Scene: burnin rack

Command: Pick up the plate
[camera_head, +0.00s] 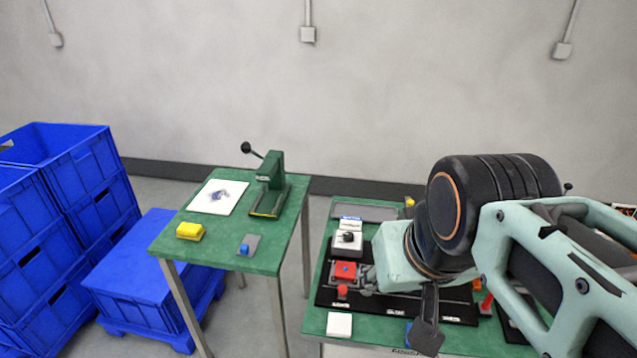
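Several flat pieces could be the plate, and I cannot tell which one it is. A dark grey flat panel (378,213) lies at the back of the right green table. A small grey plate with a blue piece on it (253,240) lies at the front right of the left green table. A small white square block (339,324) sits at the right table's front left. My gripper (427,335) is over the right table's front, mostly hidden by my wrist. One dark finger-like part shows, apart from all three pieces. Its opening and any held thing are not visible.
The left table (190,255) holds a green lever press (270,185), a white sheet (215,197) and a yellow block (190,231). The right table (375,328) carries a black fixture board (328,299) with a red block (343,271). Blue crates (75,165) stand at left.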

